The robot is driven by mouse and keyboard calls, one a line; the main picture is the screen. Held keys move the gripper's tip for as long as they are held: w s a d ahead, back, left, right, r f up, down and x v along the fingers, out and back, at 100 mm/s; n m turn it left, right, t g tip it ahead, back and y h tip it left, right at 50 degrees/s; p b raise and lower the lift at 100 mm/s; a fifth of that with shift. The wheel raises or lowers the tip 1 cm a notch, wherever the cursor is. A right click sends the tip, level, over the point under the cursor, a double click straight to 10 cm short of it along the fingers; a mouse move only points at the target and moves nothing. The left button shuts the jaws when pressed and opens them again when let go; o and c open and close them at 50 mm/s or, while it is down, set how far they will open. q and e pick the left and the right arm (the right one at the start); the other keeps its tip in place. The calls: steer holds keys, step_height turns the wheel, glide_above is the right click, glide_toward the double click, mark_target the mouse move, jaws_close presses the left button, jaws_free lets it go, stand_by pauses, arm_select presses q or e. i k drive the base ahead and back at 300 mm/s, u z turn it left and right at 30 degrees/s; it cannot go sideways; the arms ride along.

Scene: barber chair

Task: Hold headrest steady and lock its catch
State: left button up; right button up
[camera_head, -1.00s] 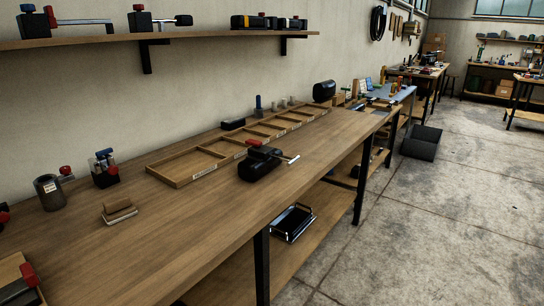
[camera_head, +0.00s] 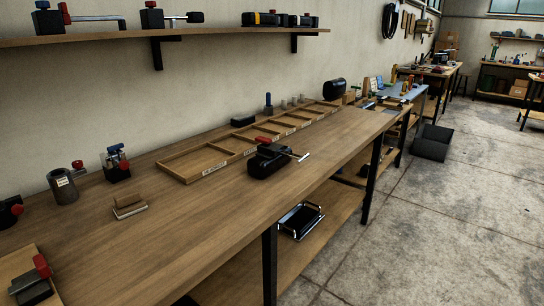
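A black padded block (camera_head: 266,166) with a red-handled part and a pale metal rod on top sits on the long wooden workbench, right of centre. It may be the headrest with its catch, but it is too small to tell whether the catch is locked. A rounded black pad (camera_head: 334,89) at the bench's far end could also be a headrest. Neither of my grippers is in view, and nothing of mine touches these things.
A divided wooden tray (camera_head: 190,164) runs along the bench behind the block. A wall shelf (camera_head: 215,35) hangs above. Open concrete floor (camera_head: 440,220) lies right.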

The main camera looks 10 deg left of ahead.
mark_target(267, 141)
steer(key=z, duration=0.8)
steer(key=k, duration=1.05)
steer(key=z, duration=1.2)
steer(key=i, duration=0.8)
steer(key=u, duration=0.85)
steer(key=i, duration=2)
steer(key=u, duration=1.4)
